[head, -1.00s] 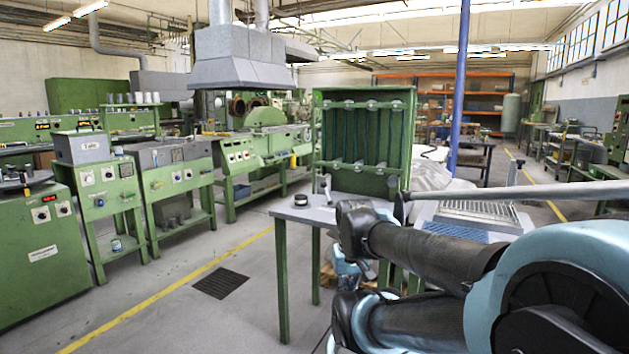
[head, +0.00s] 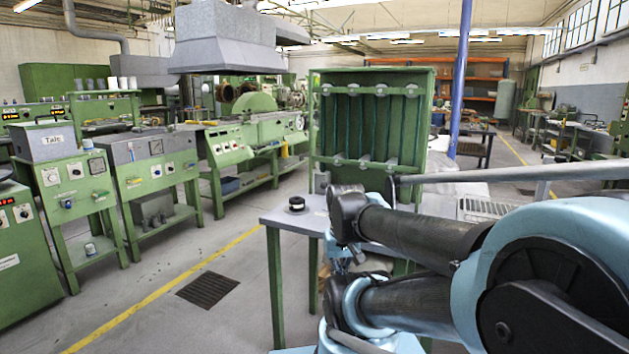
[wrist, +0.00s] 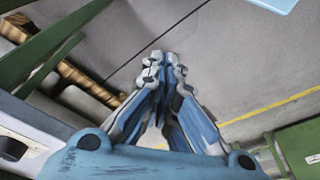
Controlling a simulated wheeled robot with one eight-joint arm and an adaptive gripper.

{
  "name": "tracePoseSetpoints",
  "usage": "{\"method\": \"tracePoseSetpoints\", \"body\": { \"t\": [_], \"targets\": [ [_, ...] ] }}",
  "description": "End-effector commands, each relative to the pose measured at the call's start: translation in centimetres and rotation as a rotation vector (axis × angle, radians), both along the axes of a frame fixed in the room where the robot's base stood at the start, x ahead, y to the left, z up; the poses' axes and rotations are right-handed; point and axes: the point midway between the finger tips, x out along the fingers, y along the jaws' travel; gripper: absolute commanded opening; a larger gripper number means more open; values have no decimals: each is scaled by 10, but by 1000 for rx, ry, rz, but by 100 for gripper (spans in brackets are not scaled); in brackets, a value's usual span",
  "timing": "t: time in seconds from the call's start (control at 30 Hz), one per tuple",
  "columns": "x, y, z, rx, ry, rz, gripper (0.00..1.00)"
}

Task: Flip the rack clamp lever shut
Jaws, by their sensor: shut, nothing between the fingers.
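The green rack (head: 426,125) stands at the back of a grey-topped table, with rows of metal clamp fittings on its upper and lower bars. A small grey metal piece (head: 321,181), possibly part of the clamp, stands at the rack's lower left. My arm covers the area just right of it, so the lever and its position cannot be made out. My gripper (wrist: 165,62) is shut and empty in the wrist view, with the floor behind its fingertips. No lever shows in the wrist view.
A black round item (head: 297,204) sits on the table (head: 275,217) at its left. Green machines line the left side. A floor grate (head: 208,287) and yellow line lie in open floor at the left. A blue post (head: 461,80) rises behind the rack.

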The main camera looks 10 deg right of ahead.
Motion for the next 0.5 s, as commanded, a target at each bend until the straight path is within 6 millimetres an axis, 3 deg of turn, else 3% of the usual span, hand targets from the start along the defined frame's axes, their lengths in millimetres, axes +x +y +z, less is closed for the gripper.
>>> {"method": "tracePoseSetpoints", "body": {
  "t": [0.13, 0.27, 0.5],
  "targets": [
    [0, 0, 0, 0, 0, 0, 0],
    [-2, 0, 14, -1, -11, 13, 0],
    [46, 3, 69, -7, -4, 105, 0]
  ]
}}
